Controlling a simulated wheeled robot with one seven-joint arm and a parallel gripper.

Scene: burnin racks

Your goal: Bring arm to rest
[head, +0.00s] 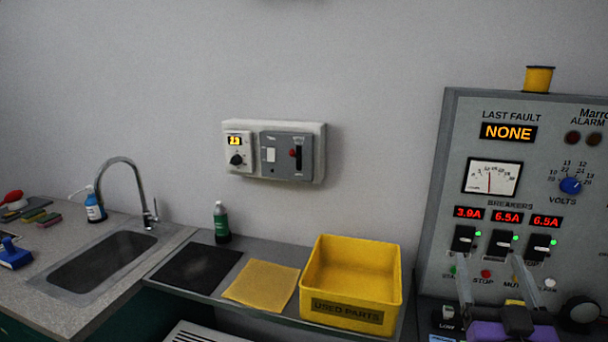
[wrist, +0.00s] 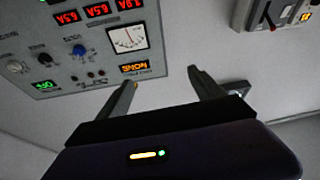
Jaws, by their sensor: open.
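My gripper (head: 494,284) shows at the bottom right of the head view, in front of the lower part of the grey control panel (head: 468,140). Its two fingers stand apart with nothing between them. In the wrist view my gripper (wrist: 161,80) is also open and empty, with the panel (wrist: 80,60) upside down beyond it and bare wall between the fingertips. The panel reads "NONE" under LAST FAULT, and its breaker displays show 3.9A, 6.5A and 6.5A with green lights. The gripper hides part of the panel's bottom row.
A yellow USED PARTS bin (head: 345,318) stands empty on the bench, left of my gripper. A yellow mat (head: 262,284), a black mat (head: 198,268), a green bottle (head: 221,222) and a sink (head: 103,262) lie further left. A wall box (head: 287,157) hangs above.

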